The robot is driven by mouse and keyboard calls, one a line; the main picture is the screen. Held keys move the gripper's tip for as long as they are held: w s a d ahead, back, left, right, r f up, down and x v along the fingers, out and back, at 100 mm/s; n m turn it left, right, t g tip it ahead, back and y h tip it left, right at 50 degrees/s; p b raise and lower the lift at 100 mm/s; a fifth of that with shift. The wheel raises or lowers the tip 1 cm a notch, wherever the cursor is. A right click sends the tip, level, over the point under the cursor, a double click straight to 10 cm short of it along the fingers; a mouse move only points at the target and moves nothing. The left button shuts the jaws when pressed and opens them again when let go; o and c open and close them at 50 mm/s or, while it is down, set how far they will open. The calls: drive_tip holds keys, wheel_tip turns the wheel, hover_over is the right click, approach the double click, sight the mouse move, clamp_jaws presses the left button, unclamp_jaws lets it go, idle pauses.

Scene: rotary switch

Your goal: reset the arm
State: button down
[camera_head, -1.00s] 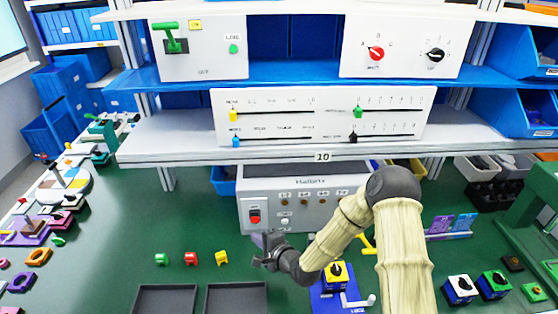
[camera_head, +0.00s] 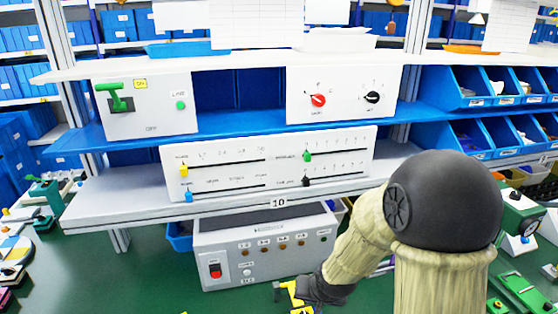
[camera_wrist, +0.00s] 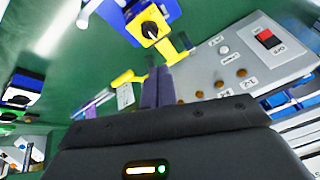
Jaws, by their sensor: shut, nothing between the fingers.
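My arm fills the lower right of the head view, with its dark elbow close to the camera. My gripper (camera_wrist: 157,86) shows in the wrist view with its purple-grey fingers together and nothing between them. In the head view its fingers are not clear; only the dark wrist part shows at the bottom edge. A yellow rotary switch with a black knob (camera_wrist: 150,30) on a blue base lies past the fingertips in the wrist view. A white panel (camera_head: 340,92) on the upper shelf has a red knob (camera_head: 318,100) and a black knob (camera_head: 372,97).
A grey box with a red switch (camera_head: 215,270) stands under the lower shelf (camera_head: 110,205), left of my wrist. A slider panel (camera_head: 270,163) and a green-lever panel (camera_head: 148,105) sit on the shelves. Blue bins (camera_head: 470,90) are at the right.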

drive_tip(key=s+d+r+g, duration=0.1)
drive_tip(key=s+d+r, duration=0.1)
drive_tip(key=s, duration=0.3)
drive_tip(key=s+d+r+n+g+h, duration=0.1)
drive_tip(key=s+d+r, duration=0.2)
drive_tip(key=s+d, duration=0.2)
drive_tip(key=shift+s+r+n+h, duration=0.3)
drive_tip(key=shift+s+r, duration=0.05)
drive_tip(key=shift+s, duration=0.15)
